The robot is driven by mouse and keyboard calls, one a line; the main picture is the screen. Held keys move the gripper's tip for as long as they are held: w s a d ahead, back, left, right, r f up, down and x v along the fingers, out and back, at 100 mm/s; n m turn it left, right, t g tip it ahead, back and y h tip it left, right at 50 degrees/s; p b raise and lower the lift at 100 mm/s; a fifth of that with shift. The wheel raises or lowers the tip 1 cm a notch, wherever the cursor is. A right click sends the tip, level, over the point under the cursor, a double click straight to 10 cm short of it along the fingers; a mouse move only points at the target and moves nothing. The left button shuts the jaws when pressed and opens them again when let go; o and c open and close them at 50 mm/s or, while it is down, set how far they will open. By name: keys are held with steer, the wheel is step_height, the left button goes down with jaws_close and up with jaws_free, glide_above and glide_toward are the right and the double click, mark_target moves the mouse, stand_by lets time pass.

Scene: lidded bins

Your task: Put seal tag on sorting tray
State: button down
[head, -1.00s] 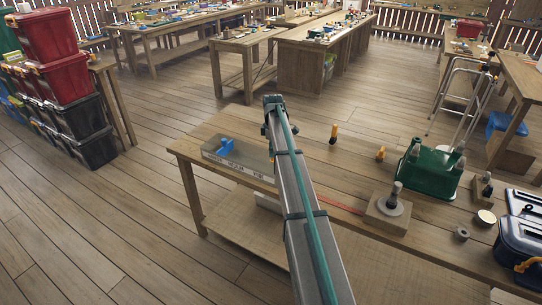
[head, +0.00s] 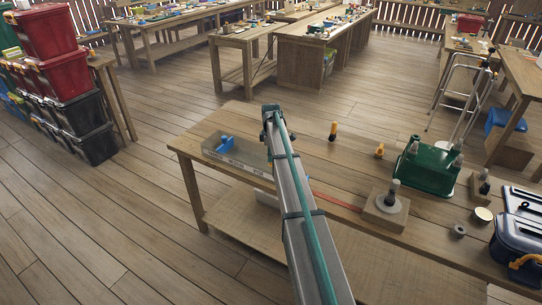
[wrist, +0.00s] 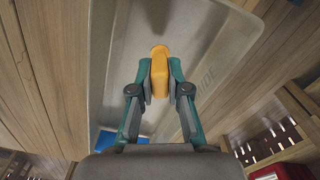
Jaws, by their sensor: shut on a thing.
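My gripper (wrist: 160,82) is shut on an orange-yellow upright piece, which I take to be the seal tag (wrist: 160,70); its rounded end sticks out past the fingertips. The grey sorting tray (wrist: 120,50) lies behind the tag in the wrist view, and the tag appears over its inside. I cannot tell how high above the floor the tag is. In the head view the tray (head: 236,163) sits at the left end of the near bench, with a blue item (head: 225,144) inside. My arm hides the gripper, the tag and the tray's right end there.
Bare bench lies behind the tray.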

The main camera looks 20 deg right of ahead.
steer(key=shift+f, duration=0.4)
steer(key=c, duration=1.1)
jaws_free()
steer(key=shift+c, duration=0.2)
steer(key=shift+r, duration=0.1)
steer(key=shift+r, duration=0.6)
step_height(320, 180, up, 12)
steer(key=b, duration=0.3)
